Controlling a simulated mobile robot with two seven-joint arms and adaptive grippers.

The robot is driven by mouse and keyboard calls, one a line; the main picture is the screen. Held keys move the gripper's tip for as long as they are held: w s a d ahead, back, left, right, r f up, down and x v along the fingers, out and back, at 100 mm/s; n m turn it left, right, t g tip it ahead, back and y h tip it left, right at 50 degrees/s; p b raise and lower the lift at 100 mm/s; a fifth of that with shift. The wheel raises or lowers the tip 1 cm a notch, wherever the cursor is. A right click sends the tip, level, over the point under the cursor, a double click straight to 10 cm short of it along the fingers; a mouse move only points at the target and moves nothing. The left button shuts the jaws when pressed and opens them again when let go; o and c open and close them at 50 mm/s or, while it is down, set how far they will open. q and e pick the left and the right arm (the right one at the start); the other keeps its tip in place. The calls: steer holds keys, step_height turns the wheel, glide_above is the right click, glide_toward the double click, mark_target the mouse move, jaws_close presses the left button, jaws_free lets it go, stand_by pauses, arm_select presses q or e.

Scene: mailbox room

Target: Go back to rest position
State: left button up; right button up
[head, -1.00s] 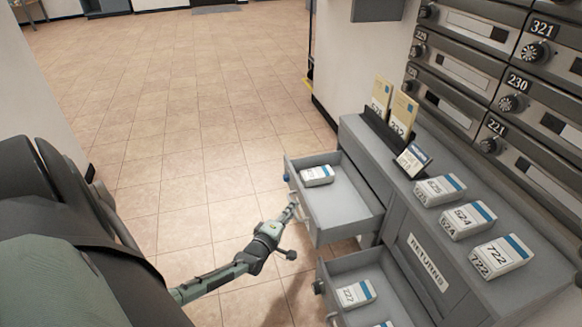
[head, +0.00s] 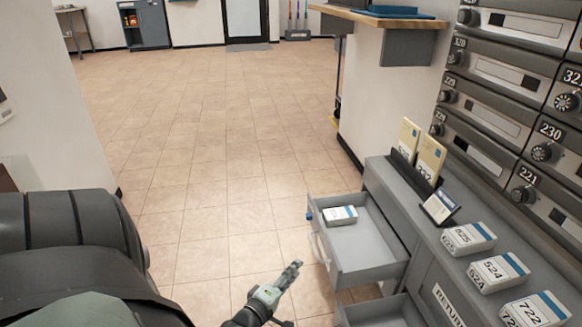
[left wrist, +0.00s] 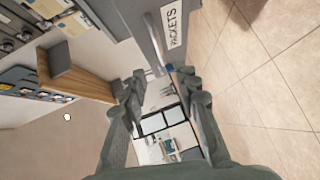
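My left gripper (head: 290,275) is low in the head view, in front of and left of the upper open drawer (head: 372,262), over the tiled floor. It is apart from the drawer and holds nothing. In the left wrist view its two fingers (left wrist: 160,90) stand apart with an empty gap between them. My right gripper is in neither view.
A grey cabinet (head: 455,297) stands right, with several numbered packs, a card holder and a small sign on top. A lower drawer (head: 375,313) is partly visible. Mailboxes (head: 500,85) line the right wall. A wooden shelf (head: 385,17) juts out beyond. The floor (head: 215,160) ahead is clear.

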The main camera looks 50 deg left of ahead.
arm_select(q)
steer(key=shift+s+d+r, duration=0.1)
steer(key=shift+s+d, duration=0.05)
steer(key=shift+s, duration=0.4)
